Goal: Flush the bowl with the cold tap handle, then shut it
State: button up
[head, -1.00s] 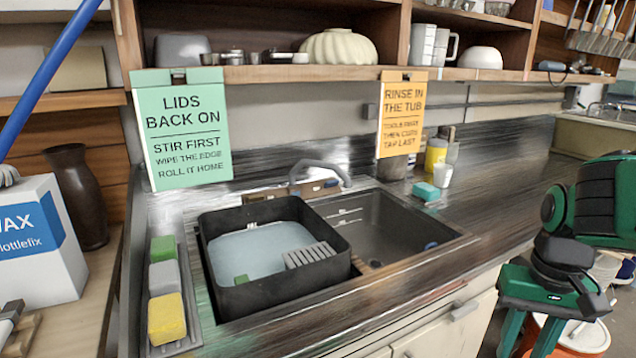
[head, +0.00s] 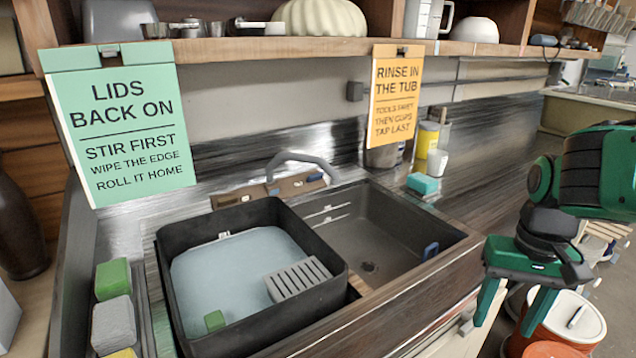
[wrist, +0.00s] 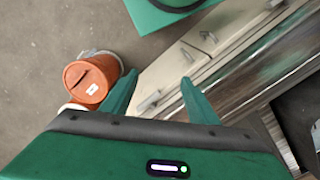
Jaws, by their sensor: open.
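The grey tap (head: 300,158) arches at the back of the sink, from a brown base plate (head: 228,199). A small blue piece (head: 315,177) sits at the plate's right end; I cannot tell if it is the cold handle or how it is set. The sink bowl (head: 375,235) looks empty, with a drain in its floor. No running water is visible. My gripper (head: 512,308) is open and empty, pointing down in front of the counter, right of the sink. The wrist view shows its fingers (wrist: 156,92) apart above the floor; no tap shows there.
A black tub (head: 170,290) of pale liquid, with a grey slotted piece, fills the sink's left side. Sponges (head: 113,280) lie at the left. A teal sponge (head: 423,184) and cups stand right of the tap. Signs hang from the shelf. Orange buckets (wrist: 92,78) stand on the floor.

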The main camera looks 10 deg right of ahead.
jog(key=shift+o, duration=0.5)
jog(key=w+d+m+t, duration=0.1)
jog(key=w, duration=0.3)
jog(key=w+m, duration=0.1)
jog(key=w, duration=0.4)
jog(key=w+d+m+t+h, duration=0.1)
jog(key=w, duration=0.3)
jog(key=shift+w+d+r+m+t, duration=0.3)
jog(key=shift+w, duration=0.05)
jog(key=w+f+m+t, duration=0.1)
jog(key=w+m+t, duration=0.25)
jog(key=w, duration=1.15)
jog(key=m+t+y, duration=0.6)
jog(key=m+t, duration=0.5)
jog(key=m, duration=0.8)
send_near(317, 178)
jog(key=x, duration=0.8)
jog(key=shift+w+a, duration=0.1)
jog(key=shift+w, duration=0.15)
